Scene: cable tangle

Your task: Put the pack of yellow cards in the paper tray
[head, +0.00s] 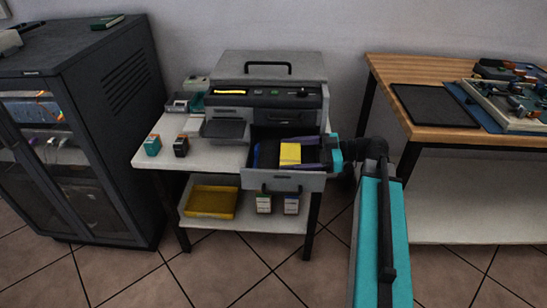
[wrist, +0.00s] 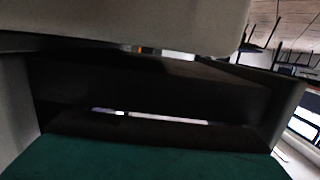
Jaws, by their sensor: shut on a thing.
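The pack of yellow cards (head: 290,153) shows in the head view as a small bright yellow block inside the pulled-out grey paper tray (head: 285,182) of the printer. My gripper (head: 292,143) reaches in from the right over the tray's side, with dark parts around the pack; it is shut on the pack. I cannot tell whether the pack touches the tray floor. In the wrist view, a dark green surface fills the bottom and grey walls stand around it; the pack cannot be made out there.
The grey printer (head: 268,92) stands behind the tray on a white table (head: 212,156). Small boxes stand to its left, including a teal one (head: 152,145). A yellow bin (head: 211,200) sits on the lower shelf. A wooden workbench (head: 420,80) is at the right.

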